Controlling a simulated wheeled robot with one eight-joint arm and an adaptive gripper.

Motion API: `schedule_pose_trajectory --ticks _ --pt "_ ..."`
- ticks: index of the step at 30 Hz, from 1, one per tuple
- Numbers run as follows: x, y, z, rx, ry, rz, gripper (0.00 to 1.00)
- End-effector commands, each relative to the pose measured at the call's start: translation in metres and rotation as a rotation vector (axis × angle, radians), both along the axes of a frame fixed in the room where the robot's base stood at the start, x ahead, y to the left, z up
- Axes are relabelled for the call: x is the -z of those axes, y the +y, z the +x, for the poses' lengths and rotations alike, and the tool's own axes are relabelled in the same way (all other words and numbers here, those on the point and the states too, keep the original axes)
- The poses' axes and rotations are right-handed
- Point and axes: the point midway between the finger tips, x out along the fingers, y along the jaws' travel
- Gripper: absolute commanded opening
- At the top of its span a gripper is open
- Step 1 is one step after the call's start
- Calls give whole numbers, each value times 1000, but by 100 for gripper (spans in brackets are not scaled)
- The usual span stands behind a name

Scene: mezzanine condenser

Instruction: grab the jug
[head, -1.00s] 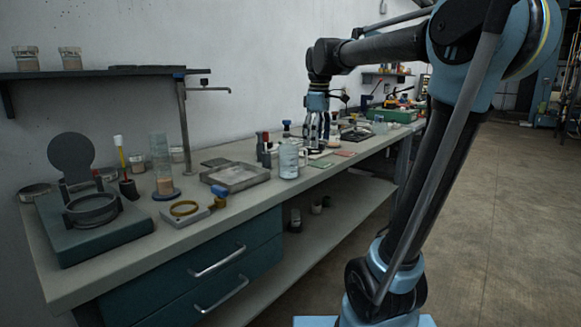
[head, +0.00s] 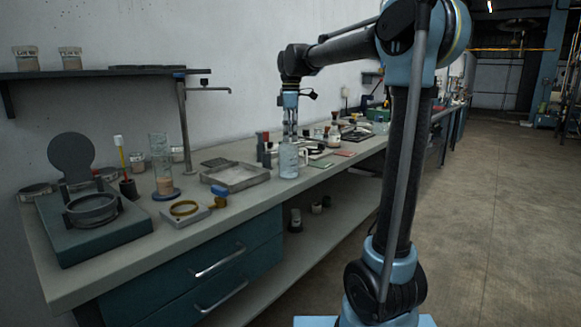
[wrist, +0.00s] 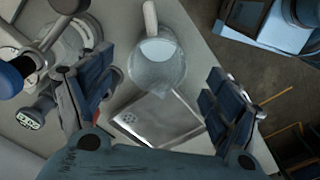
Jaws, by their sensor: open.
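The jug (head: 289,161) is a clear, pale-blue vessel with a side handle, standing upright on the bench near its front edge. In the wrist view the jug (wrist: 157,64) is seen from above, with its handle toward the top of the picture. My gripper (head: 290,134) points down over the jug, its fingers close to the rim or just behind it. In the wrist view my gripper (wrist: 160,78) is open, with a blue-padded finger on each side. The jug lies across the gap between them, apart from both fingers. Exact height above it is unclear.
A metal tray (head: 237,177) and a dark red-topped bottle (head: 265,146) stand left of the jug. Several small bottles (head: 334,136) crowd behind and to its right. A blue-capped item (wrist: 12,76) is near the left finger. The floor (head: 480,220) in front is clear.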

Motion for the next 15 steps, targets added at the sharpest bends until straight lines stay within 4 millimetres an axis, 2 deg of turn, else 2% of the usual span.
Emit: schedule_pose_trajectory --ticks 6,9,15 --pt "37 0 0 1 0 0 83" --pt "48 0 0 1 0 0 83" --pt "58 0 0 1 0 0 83"
